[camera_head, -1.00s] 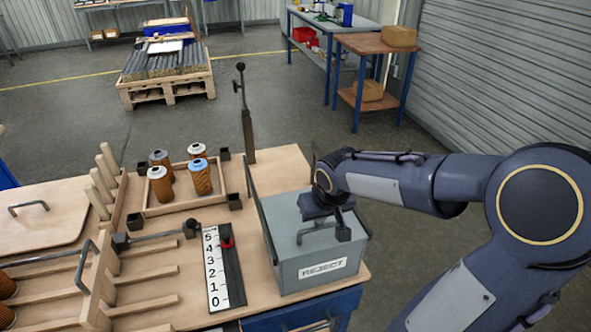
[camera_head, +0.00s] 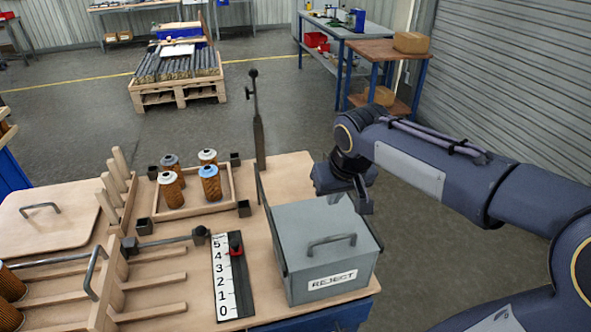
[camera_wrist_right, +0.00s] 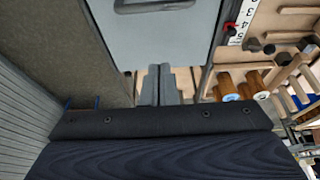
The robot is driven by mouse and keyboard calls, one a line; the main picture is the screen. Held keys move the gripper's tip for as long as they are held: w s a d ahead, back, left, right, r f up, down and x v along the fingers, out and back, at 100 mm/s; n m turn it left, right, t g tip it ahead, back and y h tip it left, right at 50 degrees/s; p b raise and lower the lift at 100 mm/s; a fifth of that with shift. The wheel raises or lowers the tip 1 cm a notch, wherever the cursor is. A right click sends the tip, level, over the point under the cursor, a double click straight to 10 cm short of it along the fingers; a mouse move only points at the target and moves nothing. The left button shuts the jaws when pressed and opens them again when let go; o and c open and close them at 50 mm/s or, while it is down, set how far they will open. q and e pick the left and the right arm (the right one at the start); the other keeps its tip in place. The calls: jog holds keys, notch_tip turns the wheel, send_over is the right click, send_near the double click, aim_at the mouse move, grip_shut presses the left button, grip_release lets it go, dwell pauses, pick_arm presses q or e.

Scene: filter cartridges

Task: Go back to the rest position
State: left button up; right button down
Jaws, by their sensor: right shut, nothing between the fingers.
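My left gripper is not in view.
A wooden tray (camera_head: 233,183) with several filter cartridges (camera_head: 210,184) stands at the table's back. A numbered scale (camera_head: 222,280) with a red slider lies left of the box. A thin upright post (camera_head: 258,125) rises behind. Open floor lies right of the table.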

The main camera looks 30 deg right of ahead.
jog(key=s+a+f+n+y, duration=0.1)
jog(key=s+a+f+y, duration=0.1)
jog(key=s+a, duration=0.4)
jog(key=s+a+f+n+t+y, duration=0.1)
jog(key=s+a+f+y, duration=0.2)
jog(key=s+a, duration=0.4)
jog(key=shift+a+f+t, duration=0.3)
jog(key=shift+a+f, duration=0.2)
jog(key=shift+a, duration=0.35)
